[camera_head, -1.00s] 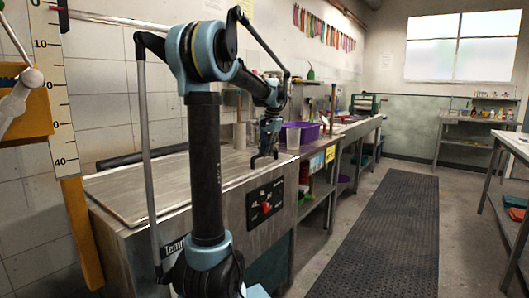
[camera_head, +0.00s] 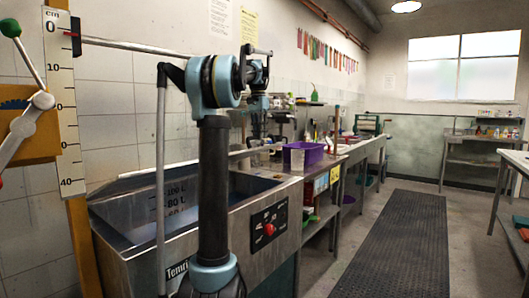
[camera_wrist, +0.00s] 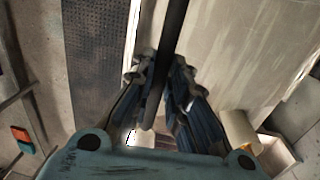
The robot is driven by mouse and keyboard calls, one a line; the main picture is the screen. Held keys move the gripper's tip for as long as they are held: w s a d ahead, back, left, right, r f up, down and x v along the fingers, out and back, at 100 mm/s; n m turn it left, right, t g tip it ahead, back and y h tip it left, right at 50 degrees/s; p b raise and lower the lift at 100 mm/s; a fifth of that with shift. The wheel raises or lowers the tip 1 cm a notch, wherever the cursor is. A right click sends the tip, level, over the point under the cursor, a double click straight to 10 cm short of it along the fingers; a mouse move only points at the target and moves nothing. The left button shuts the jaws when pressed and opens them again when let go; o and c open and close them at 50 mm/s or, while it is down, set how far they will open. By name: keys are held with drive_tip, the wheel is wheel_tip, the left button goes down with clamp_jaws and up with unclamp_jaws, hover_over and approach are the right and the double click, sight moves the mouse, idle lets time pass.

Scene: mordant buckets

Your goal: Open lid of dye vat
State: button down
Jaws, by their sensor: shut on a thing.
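The dye vat (camera_head: 135,262) is a steel tank at the left of the head view, behind my arm. Its top is open, showing a dark blue inside with volume marks on the back wall. The lid is raised and shows only as a thin grey strip (camera_head: 125,182), partly hidden by my arm. In the wrist view a broad pale panel, apparently the lid (camera_wrist: 235,55), fills the right side. My gripper (camera_wrist: 158,100) is shut on a dark bar, apparently the lid handle (camera_wrist: 172,40). In the head view my gripper (camera_head: 257,132) is small and partly hidden above the vat's far end.
A control panel with a red knob (camera_head: 268,229) is on the vat's front. A purple bin (camera_head: 303,156) stands on the counter beyond. A dark floor mat (camera_head: 385,245) lies along clear floor at the right. A wall scale (camera_head: 62,110) is at the left.

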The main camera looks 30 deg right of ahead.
drive_tip(key=w+a+r, duration=0.3)
drive_tip(key=w+r, duration=0.4)
drive_tip(key=r, duration=0.2)
drive_tip(key=shift+r, duration=0.15)
drive_tip(key=shift+a, duration=0.1)
drive_tip(key=c, duration=1.9)
unclamp_jaws()
drive_tip(key=o, duration=0.3)
drive_tip(key=shift+w+a+f, duration=0.15)
drive_tip(key=shift+w+f, duration=0.05)
drive_tip(key=shift+w, duration=0.05)
drive_tip(key=shift+o, duration=0.2)
drive_tip(key=shift+d+f, duration=0.1)
drive_tip(key=shift+d, duration=0.15)
